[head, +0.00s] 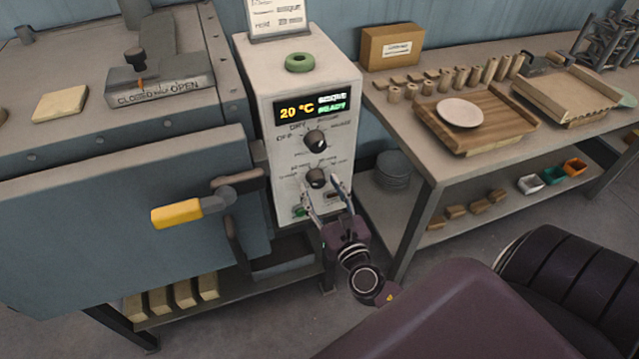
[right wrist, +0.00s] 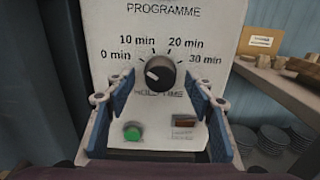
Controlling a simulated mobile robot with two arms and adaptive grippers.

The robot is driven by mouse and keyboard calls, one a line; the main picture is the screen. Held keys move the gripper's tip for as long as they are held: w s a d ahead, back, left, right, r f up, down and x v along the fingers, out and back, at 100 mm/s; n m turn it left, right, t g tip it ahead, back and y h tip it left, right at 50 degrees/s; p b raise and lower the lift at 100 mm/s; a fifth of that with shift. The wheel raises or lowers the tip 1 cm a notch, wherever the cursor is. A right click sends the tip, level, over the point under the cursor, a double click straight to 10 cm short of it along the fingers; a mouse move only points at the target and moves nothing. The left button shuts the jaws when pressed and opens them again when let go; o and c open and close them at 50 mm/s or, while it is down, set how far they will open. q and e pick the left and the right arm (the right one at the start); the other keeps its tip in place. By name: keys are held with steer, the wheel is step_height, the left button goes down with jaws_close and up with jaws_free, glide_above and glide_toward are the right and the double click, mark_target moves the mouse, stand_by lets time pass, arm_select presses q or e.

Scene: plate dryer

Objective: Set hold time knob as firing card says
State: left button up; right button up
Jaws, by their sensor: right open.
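The hold time knob (head: 317,178) is the lower black dial on the white control box (head: 305,85). In the right wrist view the knob (right wrist: 161,72) has 0, 10, 20 and 30 min labels around it, and its white mark points left, nearest the 0 min side. My right gripper (head: 323,193) is open in front of the panel, just below the knob. In the right wrist view its blue-padded fingers (right wrist: 158,103) stand either side of the knob, apart from it. The firing card (head: 277,18) stands on the box, cut off at the top; its hold value is too small to read surely.
A programme knob (head: 315,141) sits above, under a display (head: 310,107) showing 20 °C and READY. A green button (right wrist: 132,131) and a small brown switch (right wrist: 184,122) sit below. The kiln with a yellow-gripped handle (head: 177,213) is left; a cluttered bench (head: 415,135) is right.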

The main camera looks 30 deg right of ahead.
arm_select(q)
steer(key=shift+a+r, duration=0.15)
steer(key=shift+a, duration=0.3)
arm_select(e)
steer(key=shift+w+d, duration=0.15)
steer(key=shift+w, duration=0.25)
arm_select(q)
steer(key=shift+w, duration=0.1)
arm_select(e)
steer(key=shift+c, duration=0.3)
steer(key=c, duration=1.1)
arm_select(q)
steer(key=shift+d, duration=0.25)
